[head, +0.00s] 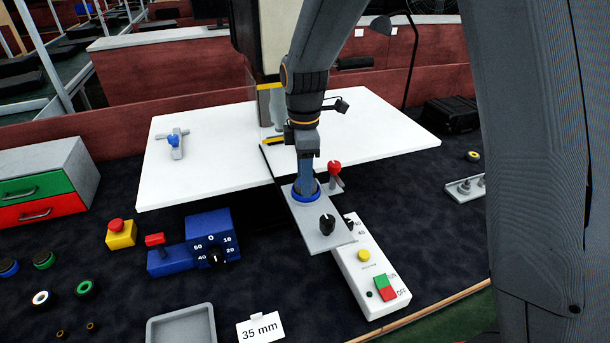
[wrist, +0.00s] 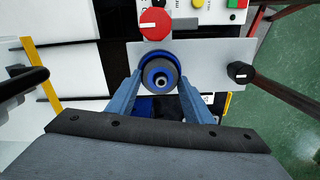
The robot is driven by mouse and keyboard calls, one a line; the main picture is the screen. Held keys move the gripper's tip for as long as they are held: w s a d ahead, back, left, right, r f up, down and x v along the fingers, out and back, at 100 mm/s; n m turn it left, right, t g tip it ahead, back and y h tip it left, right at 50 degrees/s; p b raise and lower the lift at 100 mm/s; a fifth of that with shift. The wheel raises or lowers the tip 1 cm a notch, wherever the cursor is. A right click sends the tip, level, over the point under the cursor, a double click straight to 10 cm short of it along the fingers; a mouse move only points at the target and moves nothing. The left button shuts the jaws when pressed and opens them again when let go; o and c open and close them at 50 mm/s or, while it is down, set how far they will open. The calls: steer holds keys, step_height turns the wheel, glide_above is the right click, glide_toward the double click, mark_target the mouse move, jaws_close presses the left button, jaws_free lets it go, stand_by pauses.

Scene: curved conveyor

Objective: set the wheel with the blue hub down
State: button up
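The wheel with the blue hub (wrist: 161,75) is grey with a blue ring around its centre. It sits between the two fingertips of my gripper (wrist: 160,80) in the wrist view, with a finger against each side. In the head view my gripper (head: 306,184) points down over a grey plate (head: 322,236), where blue shows around the fingertips. A blue round edge (wrist: 157,55) shows just behind the wheel in the wrist view. The fingers hide most of the wheel in the head view, and I cannot tell whether it touches the plate.
The plate bears a black knob (head: 327,224), with a red knob (head: 334,168) close by. A white switch box (head: 371,266) lies in front. Several other wheels, one blue-ringed (head: 8,268), lie at the left. A grey tray (head: 182,326) stands at the front.

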steer(key=o, duration=0.3)
steer(key=shift+r, duration=0.1)
step_height(320, 180, up, 12)
steer(key=b, duration=0.4)
steer(key=shift+d, duration=0.1)
